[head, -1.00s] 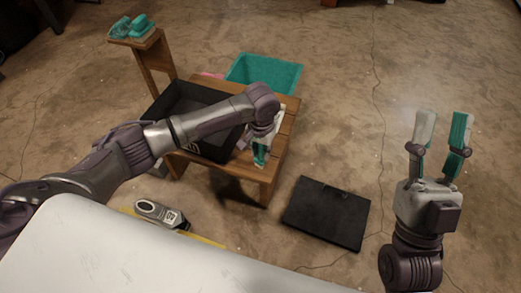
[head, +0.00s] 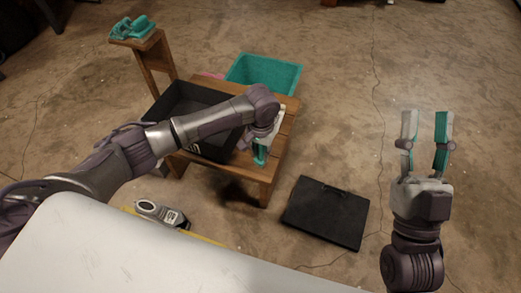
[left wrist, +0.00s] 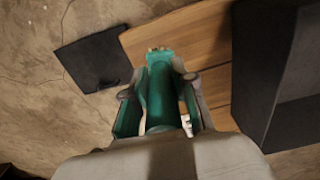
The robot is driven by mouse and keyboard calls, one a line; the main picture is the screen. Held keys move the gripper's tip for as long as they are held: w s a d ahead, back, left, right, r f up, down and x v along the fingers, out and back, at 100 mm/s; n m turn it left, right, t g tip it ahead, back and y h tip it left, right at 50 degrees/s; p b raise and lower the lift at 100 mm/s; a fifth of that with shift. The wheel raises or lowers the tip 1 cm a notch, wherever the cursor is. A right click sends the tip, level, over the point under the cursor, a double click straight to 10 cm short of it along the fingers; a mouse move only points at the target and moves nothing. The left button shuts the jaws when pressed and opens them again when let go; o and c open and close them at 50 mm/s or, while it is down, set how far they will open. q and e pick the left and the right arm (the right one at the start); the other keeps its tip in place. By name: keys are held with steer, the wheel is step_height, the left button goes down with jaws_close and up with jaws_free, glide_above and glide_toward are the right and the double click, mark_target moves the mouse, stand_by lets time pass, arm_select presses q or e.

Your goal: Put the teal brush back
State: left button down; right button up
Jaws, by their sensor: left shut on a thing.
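The teal brush (left wrist: 160,95) shows in the left wrist view, with a teal body and a pale tip at its far end. My left gripper (left wrist: 158,95) is shut on it, one finger on each side. In the head view the left gripper (head: 261,148) points down over the front right part of a wooden slatted bench (head: 283,135). The brush is hard to tell from the teal finger pads there. My right gripper (head: 424,128) is open and empty over the floor at the right.
A black crate (head: 168,101) stands on the bench's left part. Teal items (head: 132,28) lie on a raised wooden shelf (head: 140,42). A teal bin (head: 264,72) is behind the bench. A black flat panel (head: 325,213) and a grey device (head: 158,213) lie in front. Floor at the right is clear.

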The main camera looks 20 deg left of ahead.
steer(key=shift+w+a+f+g, duration=0.1)
steer(key=shift+w+f+g, duration=0.35)
steer(key=shift+f, duration=0.1)
steer(key=shift+w+f+g, duration=0.3)
steer(key=shift+f+g, duration=0.15)
steer(key=shift+f, duration=0.1)
arm_select(q)
steer(key=shift+f, duration=0.75)
arm_select(e)
steer(key=shift+r, duration=0.2)
arm_select(q)
steer(key=c, duration=0.9)
jaws_free()
arm_select(e)
steer(key=shift+s, duration=0.1)
arm_select(q)
steer(key=shift+o, duration=0.2)
arm_select(e)
steer(key=shift+r, duration=0.1)
arm_select(q)
step_height(320, 180, up, 12)
steer(key=shift+d+f, duration=0.1)
